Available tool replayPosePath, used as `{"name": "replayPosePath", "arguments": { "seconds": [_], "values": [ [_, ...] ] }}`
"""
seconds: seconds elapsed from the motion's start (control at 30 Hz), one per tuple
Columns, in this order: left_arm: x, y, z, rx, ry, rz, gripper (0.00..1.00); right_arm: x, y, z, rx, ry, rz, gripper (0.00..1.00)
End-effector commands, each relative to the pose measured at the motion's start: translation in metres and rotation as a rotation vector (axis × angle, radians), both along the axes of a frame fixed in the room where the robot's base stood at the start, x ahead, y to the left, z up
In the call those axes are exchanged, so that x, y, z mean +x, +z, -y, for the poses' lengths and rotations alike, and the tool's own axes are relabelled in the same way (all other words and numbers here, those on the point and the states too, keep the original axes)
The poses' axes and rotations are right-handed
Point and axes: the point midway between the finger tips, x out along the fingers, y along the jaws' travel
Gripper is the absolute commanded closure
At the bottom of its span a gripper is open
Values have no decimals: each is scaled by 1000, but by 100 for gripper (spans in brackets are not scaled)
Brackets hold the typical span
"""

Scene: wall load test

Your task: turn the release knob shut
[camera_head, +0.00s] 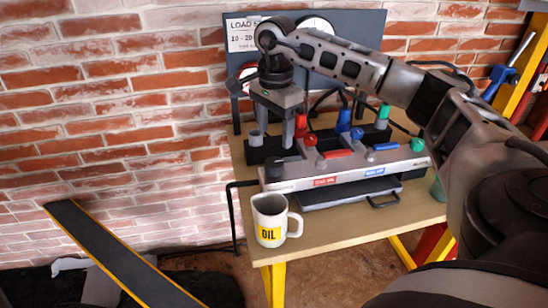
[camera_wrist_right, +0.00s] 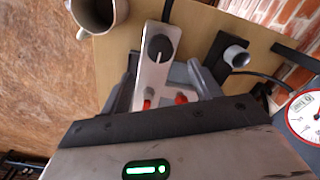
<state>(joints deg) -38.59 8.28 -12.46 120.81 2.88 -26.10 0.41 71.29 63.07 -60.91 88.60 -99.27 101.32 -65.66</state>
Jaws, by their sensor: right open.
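The release knob is round and black with a pale pointer line, at the end of a light metal panel. In the right wrist view the knob (camera_wrist_right: 160,48) sits just beyond the fingertips, its line pointing toward the gripper. My right gripper (camera_head: 290,143) hangs pointing down, just above and behind the knob. In the right wrist view the gripper (camera_wrist_right: 165,68) is open, its fingers spread either side of the panel, with no grip on the knob. My left gripper is not in view.
A white OIL mug (camera_head: 269,221) stands at the table's front left corner, near the panel. The panel also carries red, blue and green fittings (camera_head: 388,147). A black block with a grey cylinder (camera_wrist_right: 235,56) stands beside the gripper. A gauge board (camera_head: 350,24) rises behind.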

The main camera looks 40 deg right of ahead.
Motion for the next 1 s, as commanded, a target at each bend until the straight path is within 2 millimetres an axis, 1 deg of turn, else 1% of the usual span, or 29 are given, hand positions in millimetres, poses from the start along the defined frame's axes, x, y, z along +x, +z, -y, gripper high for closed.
{"name": "replayPosePath", "arguments": {
  "seconds": [0.03,0.2,0.3,0.4,0.57,0.83,0.87,0.9,1.0],
  "values": [
    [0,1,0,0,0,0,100,-1,-12,0,0,0,-4,37],
    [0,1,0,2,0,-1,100,0,-47,0,1,0,-3,37],
    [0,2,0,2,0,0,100,0,-62,0,1,0,-3,37],
    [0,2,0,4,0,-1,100,1,-73,-1,2,0,-2,37],
    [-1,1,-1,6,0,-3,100,1,-82,-1,2,0,0,37],
    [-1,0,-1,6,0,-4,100,1,-83,-1,2,1,1,37],
    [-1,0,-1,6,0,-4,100,1,-83,-1,2,1,1,46],
    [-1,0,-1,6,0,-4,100,1,-83,-1,2,1,1,57],
    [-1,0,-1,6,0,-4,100,1,-82,-1,2,1,0,82]
  ]
}}
